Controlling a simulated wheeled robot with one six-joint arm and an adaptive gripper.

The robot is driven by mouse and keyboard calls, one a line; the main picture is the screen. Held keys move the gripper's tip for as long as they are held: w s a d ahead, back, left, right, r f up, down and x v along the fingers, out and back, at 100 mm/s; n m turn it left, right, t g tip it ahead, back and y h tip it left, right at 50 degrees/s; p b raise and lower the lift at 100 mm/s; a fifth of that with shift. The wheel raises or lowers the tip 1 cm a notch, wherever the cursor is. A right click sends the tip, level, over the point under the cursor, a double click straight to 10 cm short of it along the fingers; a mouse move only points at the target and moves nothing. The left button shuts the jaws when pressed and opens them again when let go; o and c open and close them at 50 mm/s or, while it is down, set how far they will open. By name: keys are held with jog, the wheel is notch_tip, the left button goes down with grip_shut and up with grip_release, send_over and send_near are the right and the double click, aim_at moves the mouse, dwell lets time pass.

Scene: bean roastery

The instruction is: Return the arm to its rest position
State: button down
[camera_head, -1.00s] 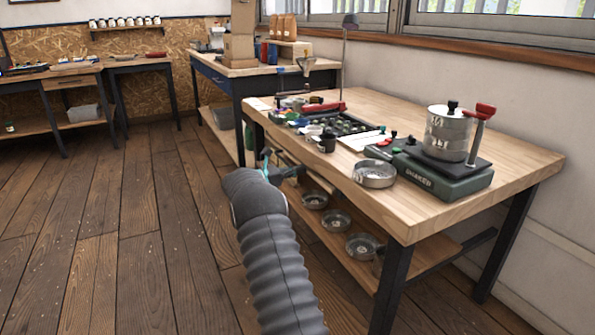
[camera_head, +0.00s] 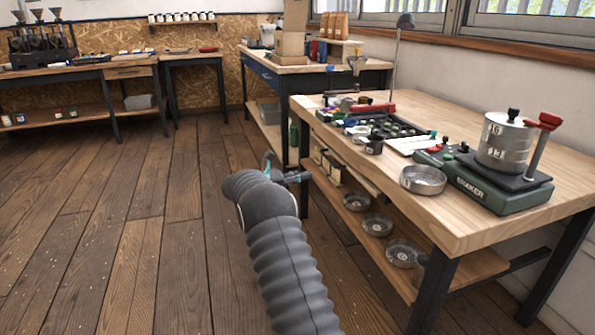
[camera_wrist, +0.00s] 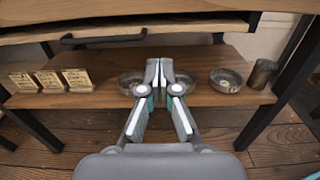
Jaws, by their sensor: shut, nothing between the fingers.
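My gripper (camera_wrist: 163,75) is shut and empty in the wrist view, its two fingertips together. It points toward the lower shelf (camera_wrist: 105,98) of the near wooden table, and its fingers partly cover two metal pans (camera_wrist: 130,83) there. In the head view my grey ribbed arm reaches up from the bottom middle. My gripper (camera_head: 290,175) shows small beside the front edge of the near table (camera_head: 450,215), apart from it. Its fingertips are hard to make out there.
The table carries a green shaker (camera_head: 490,180) with stacked sieves, a round metal pan (camera_head: 423,180) and a dark sample tray (camera_head: 385,126). More pans (camera_head: 376,225) lie on its lower shelf. Several cards (camera_wrist: 48,81) stand on that shelf. The wooden floor (camera_head: 110,240) on the left is clear.

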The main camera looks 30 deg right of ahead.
jog(key=shift+a, duration=0.1)
jog(key=s+a+f+m+y, duration=0.2)
jog(key=s+f+m+y, duration=0.15)
jog(key=f, duration=0.25)
jog(key=s+a+f+m+y, duration=0.2)
jog(key=s+a+f+y, duration=0.15)
jog(key=f, duration=0.35)
jog(key=s+a+r+m+t+y, duration=0.2)
jog(key=s+a+r, duration=0.4)
jog(key=s, duration=0.6)
jog(key=s+a+r+m+t+y, duration=0.3)
jog(key=s+a+r+m+y, duration=0.2)
jog(key=s+a, duration=0.4)
jog(key=s+a+r+m+t+y, duration=0.3)
jog(key=s+a+r, duration=0.4)
jog(key=s, duration=0.9)
jog(key=shift+s+a+m+y, duration=0.3)
jog(key=shift+m+y, duration=0.05)
jog(key=shift+y, duration=0.05)
